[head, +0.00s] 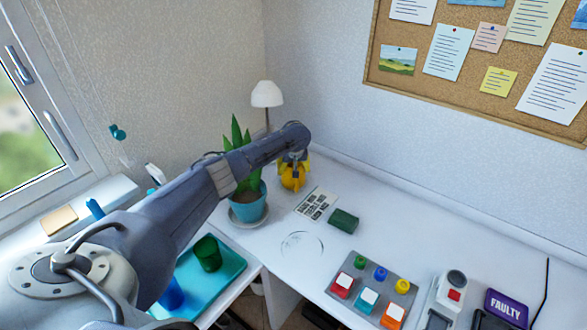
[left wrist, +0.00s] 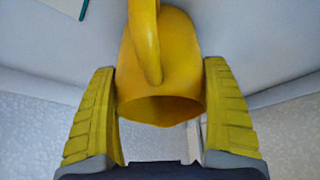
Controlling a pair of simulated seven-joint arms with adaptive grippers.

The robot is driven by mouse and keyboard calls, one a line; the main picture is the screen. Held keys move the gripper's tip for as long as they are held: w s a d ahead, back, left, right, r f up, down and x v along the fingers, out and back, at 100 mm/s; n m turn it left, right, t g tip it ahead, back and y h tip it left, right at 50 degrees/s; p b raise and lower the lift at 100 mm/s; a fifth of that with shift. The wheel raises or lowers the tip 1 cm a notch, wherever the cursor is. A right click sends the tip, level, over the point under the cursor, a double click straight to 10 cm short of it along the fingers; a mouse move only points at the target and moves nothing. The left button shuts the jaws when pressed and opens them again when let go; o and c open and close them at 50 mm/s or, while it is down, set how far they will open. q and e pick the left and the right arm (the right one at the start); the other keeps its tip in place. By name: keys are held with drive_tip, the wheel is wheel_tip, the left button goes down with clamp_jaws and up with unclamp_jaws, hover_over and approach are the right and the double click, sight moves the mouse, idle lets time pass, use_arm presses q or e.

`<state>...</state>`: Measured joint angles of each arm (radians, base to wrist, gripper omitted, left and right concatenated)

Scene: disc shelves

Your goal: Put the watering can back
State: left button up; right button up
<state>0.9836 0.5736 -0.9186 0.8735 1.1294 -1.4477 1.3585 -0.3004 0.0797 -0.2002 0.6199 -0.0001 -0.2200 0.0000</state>
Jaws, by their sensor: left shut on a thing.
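The yellow watering can (head: 293,180) is at the back of the white desk, just right of the potted plant, partly hidden by my arm. My left gripper (head: 297,160) reaches it from above and is shut on it. In the left wrist view the can (left wrist: 165,75) sits between the two ribbed yellow finger pads, its wide opening towards the camera and its curved handle running up the picture. I cannot tell whether its base touches the desk. A thin round outline (head: 302,245) is on the desk nearer the front. My right gripper is not in view.
The plant in a teal pot (head: 248,205) stands close left of the can. A printed card (head: 316,204) and dark green block (head: 343,221) lie to the right. A button panel (head: 372,291) is further front. A turquoise tray (head: 232,262) holds cups. A white lamp (head: 267,95) stands behind.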

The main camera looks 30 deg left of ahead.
use_arm(q)
drive_tip(key=o, duration=1.5)
drive_tip(key=shift+c, duration=0.2)
drive_tip(key=v, duration=1.2)
drive_tip(key=shift+r, duration=0.15)
